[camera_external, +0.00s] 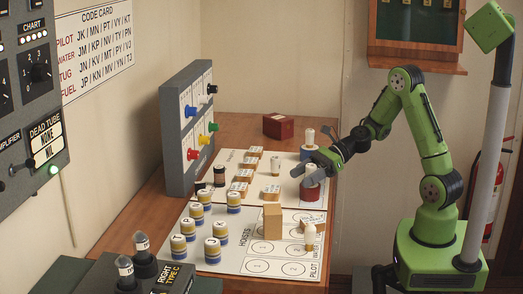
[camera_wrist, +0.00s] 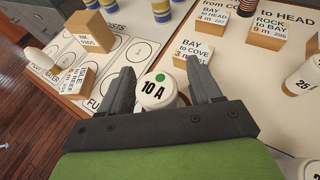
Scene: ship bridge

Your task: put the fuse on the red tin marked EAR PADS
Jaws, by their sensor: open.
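A white fuse (camera_wrist: 157,92) shows in the wrist view, its round top marked "10 A" with a green dot. It stands between the two fingers of my gripper (camera_wrist: 155,80), which are spread, with a gap beside the fuse. In the outside view my gripper (camera_external: 312,168) is over a round red base (camera_external: 312,193) with a white top; the fingers partly hide the fuse there. A dark red box-shaped tin (camera_external: 278,126) with a pale label lies at the back of the desk. Its lettering is too small to read.
Another white fuse (camera_external: 310,137) stands on a blue base behind my gripper. Wooden blocks (camera_external: 272,194), one taller block (camera_external: 272,222) and several striped cylinders (camera_external: 212,250) stand on the boards. A grey panel with coloured knobs (camera_external: 189,128) rises at left. Bare desk surrounds the red tin.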

